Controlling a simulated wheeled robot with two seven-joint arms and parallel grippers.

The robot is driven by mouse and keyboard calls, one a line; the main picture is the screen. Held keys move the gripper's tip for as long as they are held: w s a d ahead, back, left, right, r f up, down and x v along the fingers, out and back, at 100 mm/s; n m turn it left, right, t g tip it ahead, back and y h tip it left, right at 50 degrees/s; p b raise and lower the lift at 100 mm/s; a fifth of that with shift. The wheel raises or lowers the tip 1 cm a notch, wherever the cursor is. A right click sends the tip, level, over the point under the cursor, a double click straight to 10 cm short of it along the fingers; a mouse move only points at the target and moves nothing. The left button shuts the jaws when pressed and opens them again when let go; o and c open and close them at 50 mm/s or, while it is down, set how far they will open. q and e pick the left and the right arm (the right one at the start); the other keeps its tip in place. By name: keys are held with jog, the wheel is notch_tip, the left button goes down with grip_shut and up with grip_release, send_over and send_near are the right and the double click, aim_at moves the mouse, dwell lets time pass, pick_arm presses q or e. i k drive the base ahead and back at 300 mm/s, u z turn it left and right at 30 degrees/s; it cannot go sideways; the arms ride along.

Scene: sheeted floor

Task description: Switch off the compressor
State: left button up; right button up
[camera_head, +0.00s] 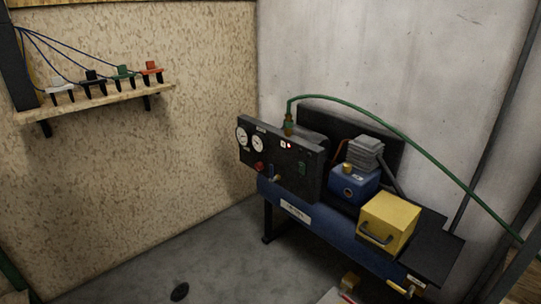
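The compressor (322,216) stands in the corner, with a long blue tank on dark legs. Its black control panel (276,158) at the left end carries two white round gauges (242,137), a red knob (259,167) and a small brass fitting (277,178). A small white and red switch or lamp (287,144) sits near the panel's top right; its position is too small to tell. A dark green part (302,168) is at the panel's right side. Neither of my grippers is in view, and nothing touches the panel.
A green hose (398,132) runs from the panel's top to the right. A yellow box (389,222) with a handle sits on the compressor's right end. A wooden shelf (115,97) with several coloured wired pieces hangs on the left wall. The floor left of the compressor is mostly clear.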

aim_at(302, 170)
jog(key=u, duration=0.25)
jog(key=i, duration=1.05)
jog(key=u, duration=0.45)
